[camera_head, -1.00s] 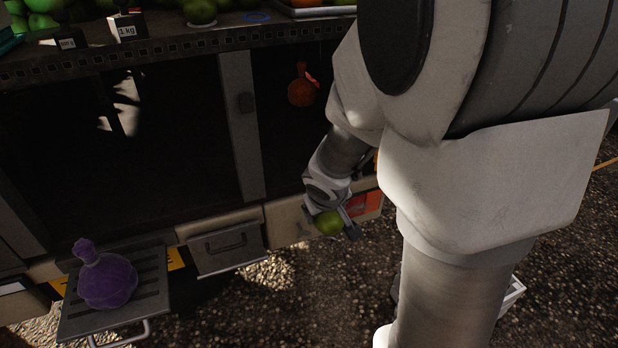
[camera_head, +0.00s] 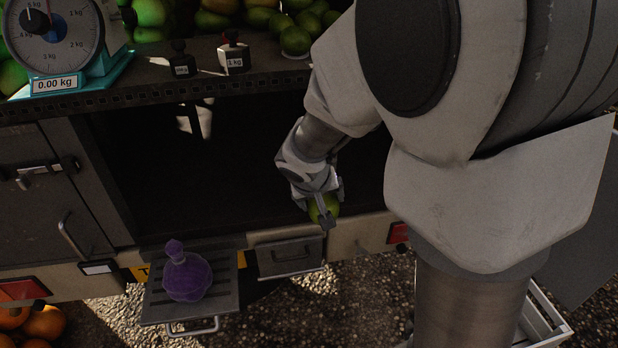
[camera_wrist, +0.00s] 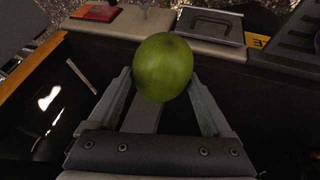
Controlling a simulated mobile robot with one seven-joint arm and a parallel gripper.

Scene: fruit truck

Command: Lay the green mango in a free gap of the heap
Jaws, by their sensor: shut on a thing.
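The green mango (camera_head: 326,209) is held in my gripper (camera_head: 322,205), in front of the truck's dark lower opening. In the wrist view the mango (camera_wrist: 163,67) sits between the two fingertips of my gripper (camera_wrist: 163,85), which are shut on it. The heap of green fruit (camera_head: 275,18) lies on the truck's bed at the top, above and behind my gripper. My arm hides the heap's right part. I cannot tell from here where a free gap lies.
A purple bottle-shaped thing (camera_head: 187,277) stands on a slatted step (camera_head: 230,290) below. Oranges (camera_head: 45,322) lie at bottom left.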

